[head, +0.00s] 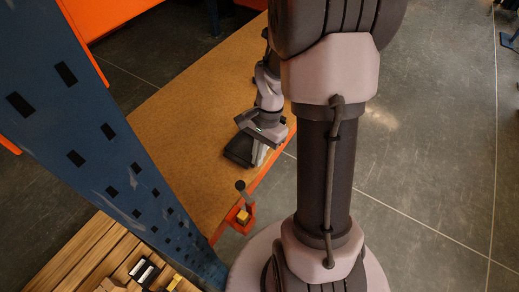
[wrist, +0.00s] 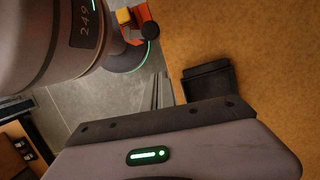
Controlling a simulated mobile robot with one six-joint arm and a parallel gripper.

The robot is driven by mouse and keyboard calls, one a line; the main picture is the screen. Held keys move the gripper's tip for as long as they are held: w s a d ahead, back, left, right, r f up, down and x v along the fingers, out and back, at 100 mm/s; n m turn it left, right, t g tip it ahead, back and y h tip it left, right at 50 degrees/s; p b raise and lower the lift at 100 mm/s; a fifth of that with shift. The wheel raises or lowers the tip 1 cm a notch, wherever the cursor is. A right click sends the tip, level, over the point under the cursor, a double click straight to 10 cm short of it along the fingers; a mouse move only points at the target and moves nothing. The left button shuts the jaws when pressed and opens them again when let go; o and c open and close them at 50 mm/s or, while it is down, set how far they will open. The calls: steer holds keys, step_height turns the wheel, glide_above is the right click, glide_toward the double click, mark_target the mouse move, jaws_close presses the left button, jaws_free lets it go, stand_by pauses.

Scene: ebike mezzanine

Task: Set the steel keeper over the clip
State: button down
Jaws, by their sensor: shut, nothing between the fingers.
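The clip seems to be the small orange bracket (head: 235,226) with a yellow block on the orange beam edge. A short stalk with a dark round knob (head: 240,186) stands up at it; this looks like the keeper's handle, though its steel part is not clear. In the wrist view, the orange bracket (wrist: 124,17) and knob (wrist: 150,30) show at the top, partly beside my arm. My gripper (head: 261,157) is above the board's edge, farther along the beam from the clip and apart from it. In the wrist view its grey fingers (wrist: 163,91) are shut and empty.
A blue perforated upright (head: 115,140) rises left of the clip. The tan board (head: 185,120) lies behind the beam. A dark tray-like thing (wrist: 207,82) is close to my fingers. Slatted wood (head: 75,265) with small items is at lower left. Grey floor (head: 430,170) is open on the right.

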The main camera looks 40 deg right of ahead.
mark_target(244, 191)
steer(key=a, duration=0.1)
steer(key=a+f+b, duration=0.1)
steer(key=a, duration=0.1)
steer(key=s+a+f+b, duration=0.1)
steer(key=shift+a+f, duration=0.1)
steer(key=shift+a, duration=0.1)
